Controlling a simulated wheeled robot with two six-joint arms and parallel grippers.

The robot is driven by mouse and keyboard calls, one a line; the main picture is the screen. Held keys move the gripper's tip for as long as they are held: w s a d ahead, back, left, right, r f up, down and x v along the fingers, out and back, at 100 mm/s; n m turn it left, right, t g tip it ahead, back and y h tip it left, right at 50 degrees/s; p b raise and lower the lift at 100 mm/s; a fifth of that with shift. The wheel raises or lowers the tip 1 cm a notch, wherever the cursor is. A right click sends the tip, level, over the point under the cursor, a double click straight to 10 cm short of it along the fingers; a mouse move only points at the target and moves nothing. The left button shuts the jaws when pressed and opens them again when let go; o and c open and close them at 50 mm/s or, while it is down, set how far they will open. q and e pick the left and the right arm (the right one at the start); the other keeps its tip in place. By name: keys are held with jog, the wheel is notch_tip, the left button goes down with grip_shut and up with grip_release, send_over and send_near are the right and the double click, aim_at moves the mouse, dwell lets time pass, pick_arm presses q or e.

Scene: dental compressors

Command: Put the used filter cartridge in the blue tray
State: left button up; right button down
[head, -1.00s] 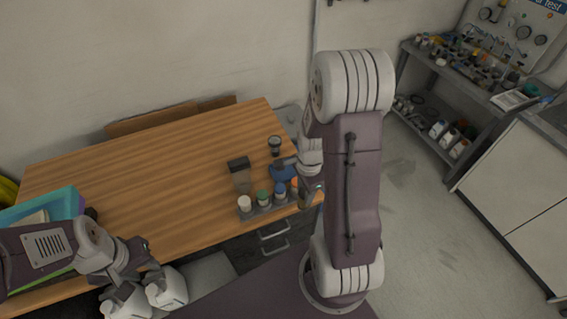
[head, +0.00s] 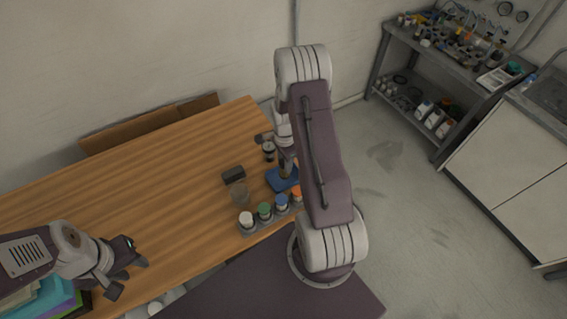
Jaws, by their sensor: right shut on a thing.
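The blue tray (head: 274,182) lies near the right end of the wooden table, partly covered by my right arm. My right gripper (head: 287,165) is over the tray, mostly hidden behind its own arm. It is shut on a small olive-brown piece (head: 285,174), which looks like the used filter cartridge. I cannot tell whether the piece touches the tray floor. My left gripper (head: 128,277) is open and empty above the front left of the table, away from the tray.
A grey rack (head: 250,229) of several bottles with white, green, blue and orange caps stands in front of the tray. A dark-capped jar (head: 268,151) stands behind it. A dark block (head: 233,175) and a translucent cup (head: 239,194) are to its left. The table's middle is clear.

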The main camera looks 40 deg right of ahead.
jog(key=shift+w+d+f, duration=0.35)
jog(key=shift+w+d, duration=0.05)
jog(key=shift+w, duration=0.3)
jog(key=shift+w+d+f, duration=0.1)
jog(key=shift+d+f, duration=0.05)
jog(key=shift+f, duration=0.05)
jog(key=shift+s+f+p, duration=0.15)
jog(key=shift+s+p, duration=0.05)
jog(key=shift+p, duration=0.1)
jog(key=f, duration=0.2)
jog(key=f+p, duration=0.1)
jog(key=shift+w+f, duration=0.2)
jog(key=shift+f, duration=0.25)
jog(key=shift+s+f, duration=0.1)
jog(key=c, duration=1.1)
grip_release()
jog(key=shift+o, duration=0.9)
pick_arm(q)
jog(key=shift+s+r, duration=0.25)
jog(key=shift+r, duration=0.75)
